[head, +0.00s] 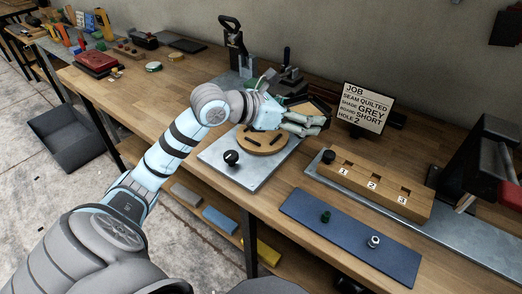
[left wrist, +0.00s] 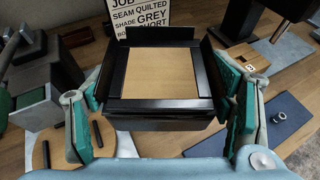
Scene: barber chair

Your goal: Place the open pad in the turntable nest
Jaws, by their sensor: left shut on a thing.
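My left gripper (head: 312,124) is shut on the open pad (left wrist: 158,73), a square black-edged piece with a tan middle and black flaps standing out around it. Its teal-lined fingers clasp the pad from both sides in the left wrist view. In the head view the pad (head: 318,103) is partly hidden by the fingers. The turntable (head: 268,144) is a round wooden disc with dark slots on a grey plate (head: 228,172). The gripper and pad are above the disc's back right side, and the arm hides part of the disc. My right gripper is not in view.
A job sign (head: 363,108) stands behind the pad. A wooden block with three numbered holes (head: 375,190) and a blue mat (head: 335,235) with two small fittings are to the right. A black knob (head: 231,157) sits on the plate. Clamp-like tools (head: 235,50) stand behind.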

